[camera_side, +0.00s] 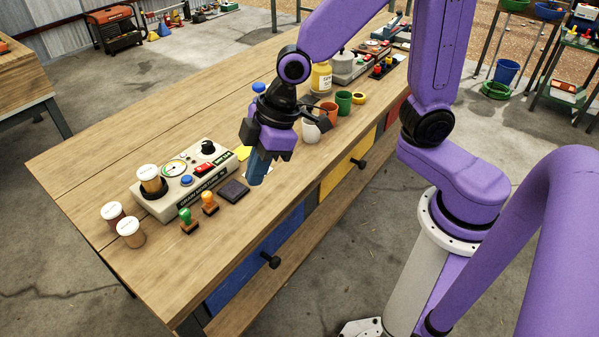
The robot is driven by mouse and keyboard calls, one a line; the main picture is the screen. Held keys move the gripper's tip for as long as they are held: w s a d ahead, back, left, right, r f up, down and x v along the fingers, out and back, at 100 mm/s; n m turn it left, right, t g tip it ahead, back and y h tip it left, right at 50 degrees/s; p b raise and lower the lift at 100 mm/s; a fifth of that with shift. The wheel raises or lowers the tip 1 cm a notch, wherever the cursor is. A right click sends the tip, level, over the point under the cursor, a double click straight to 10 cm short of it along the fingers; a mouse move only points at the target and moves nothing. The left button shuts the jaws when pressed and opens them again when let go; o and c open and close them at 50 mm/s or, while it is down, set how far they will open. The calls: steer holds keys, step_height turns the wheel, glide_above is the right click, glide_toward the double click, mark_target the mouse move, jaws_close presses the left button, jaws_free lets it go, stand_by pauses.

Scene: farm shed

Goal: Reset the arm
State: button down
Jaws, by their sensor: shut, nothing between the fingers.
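My purple arm reaches over the wooden workbench (105,177) from the right. My gripper (258,172) points down above the middle of the bench, near its front edge. The fingertips are to the right of a dark flat pad (234,191); I cannot tell the exact height above the bench top.
Left of my gripper stand a grey tester box (180,200) with a gauge, two white-lidded jars (130,232), and green (187,218) and orange (209,203) stamps. Right of it are a white cup (311,131), a green cup (344,102) and a yellow bottle (321,77).

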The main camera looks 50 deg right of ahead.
steer(key=s+d+r+g+h, duration=0.2)
steer(key=s+d+h, duration=0.1)
steer(key=s+d, duration=1)
steer(key=s, duration=0.4)
steer(key=shift+d, duration=0.3)
